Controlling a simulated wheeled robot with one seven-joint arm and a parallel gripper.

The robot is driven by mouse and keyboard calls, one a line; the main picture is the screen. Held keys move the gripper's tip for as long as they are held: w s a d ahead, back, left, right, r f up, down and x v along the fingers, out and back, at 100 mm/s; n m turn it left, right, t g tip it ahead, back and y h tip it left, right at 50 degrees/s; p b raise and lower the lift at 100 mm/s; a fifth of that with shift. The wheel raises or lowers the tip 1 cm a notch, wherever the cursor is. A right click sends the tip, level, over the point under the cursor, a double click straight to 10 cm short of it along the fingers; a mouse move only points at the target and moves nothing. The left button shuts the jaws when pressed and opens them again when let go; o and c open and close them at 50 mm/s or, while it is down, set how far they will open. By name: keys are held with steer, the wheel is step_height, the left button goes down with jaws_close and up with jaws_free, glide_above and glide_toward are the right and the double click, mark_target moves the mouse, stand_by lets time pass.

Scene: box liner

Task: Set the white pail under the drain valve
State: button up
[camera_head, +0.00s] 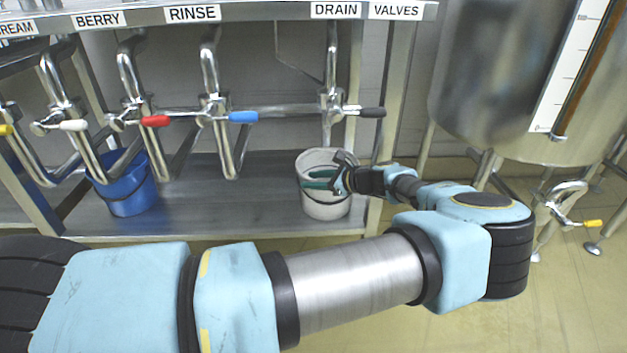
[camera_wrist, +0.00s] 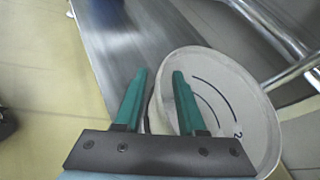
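The white pail (camera_head: 326,209) stands upright on the lower metal shelf, beneath the black-handled valve (camera_head: 333,106) under the DRAIN label. That valve's spout ends near the pail's back rim; whether it lines up with the opening is hard to tell. My gripper (camera_head: 322,179) is at the pail's right rim in the head view. In the wrist view my gripper (camera_wrist: 159,75) has its green fingers apart. The right finger is inside the mouth of the pail (camera_wrist: 250,125) and the left one outside, with the rim between them. A gap shows beside the wall.
A blue pail (camera_head: 130,192) stands on the shelf (camera_head: 225,205) at the left. Valves with red (camera_head: 155,121), blue (camera_head: 243,117) and white handles hang left of the drain valve. A steel tank (camera_head: 505,90) stands at the right. Shelf between the pails is clear.

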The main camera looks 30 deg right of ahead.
steer(key=shift+r, duration=0.15)
steer(key=shift+s+d+r, duration=0.15)
steer(key=shift+s, duration=0.1)
steer(key=p+v, duration=0.2)
steer(key=v, duration=0.9)
steer(key=shift+s, duration=0.15)
steer(key=shift+r, duration=0.1)
